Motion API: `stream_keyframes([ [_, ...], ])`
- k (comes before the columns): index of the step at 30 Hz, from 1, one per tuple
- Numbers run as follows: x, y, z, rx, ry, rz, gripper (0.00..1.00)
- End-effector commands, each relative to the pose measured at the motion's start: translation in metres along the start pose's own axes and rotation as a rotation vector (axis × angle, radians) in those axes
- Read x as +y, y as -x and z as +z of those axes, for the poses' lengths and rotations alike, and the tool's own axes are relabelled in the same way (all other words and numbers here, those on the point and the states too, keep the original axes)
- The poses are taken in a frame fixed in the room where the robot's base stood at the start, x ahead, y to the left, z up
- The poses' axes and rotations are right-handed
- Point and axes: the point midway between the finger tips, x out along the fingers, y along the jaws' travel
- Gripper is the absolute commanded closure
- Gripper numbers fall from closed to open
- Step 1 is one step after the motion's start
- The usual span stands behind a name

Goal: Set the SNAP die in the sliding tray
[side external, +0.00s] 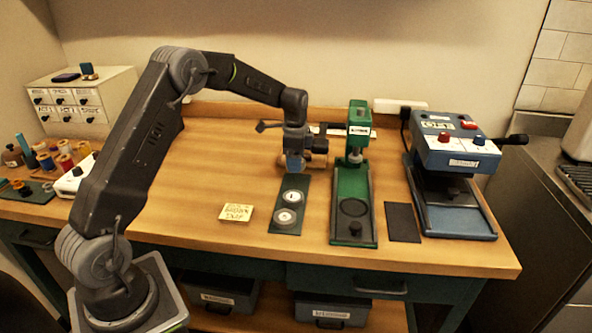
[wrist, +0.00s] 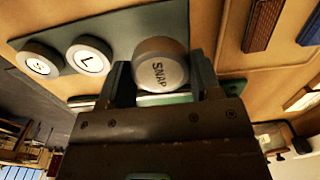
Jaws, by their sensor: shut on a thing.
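The SNAP die (wrist: 160,66) is a round, pale metal piece with SNAP on its face. My gripper (wrist: 163,78) is shut on it, one finger on each side, in the wrist view. In the side view my gripper (side external: 293,168) is over the back end of the dark green mat (side external: 290,182); the die cannot be made out there. The green press (side external: 358,125) stands to the right of my gripper. Its long green base holds a tray with a round dark recess (side external: 353,207) and a dark knob (side external: 355,228) at the front. The recess looks empty.
Two round dice, L (side external: 293,196) and S (side external: 285,217), lie on the mat. A yellow handwritten note (side external: 236,212) lies to its left. A dark flat pad (side external: 402,222) and a blue machine (side external: 457,150) with a side handle stand right of the press.

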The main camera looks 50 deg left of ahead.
Motion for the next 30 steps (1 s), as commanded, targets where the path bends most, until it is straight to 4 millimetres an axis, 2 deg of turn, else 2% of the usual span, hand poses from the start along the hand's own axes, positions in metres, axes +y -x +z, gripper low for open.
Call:
stream_keyframes([
  [1, -0.001, 0.006, 0.014, -0.001, 0.007, -0.001, 0.75],
  [9, 0.001, 0.043, 0.075, -0.001, 0.007, -0.001, 0.75],
  [15, 0.002, 0.059, 0.103, -0.002, 0.005, 0.000, 0.75],
  [20, 0.002, 0.074, 0.113, -0.002, 0.003, -0.002, 0.75],
  [30, 0.002, 0.153, 0.115, -0.001, 0.002, -0.004, 0.75],
])
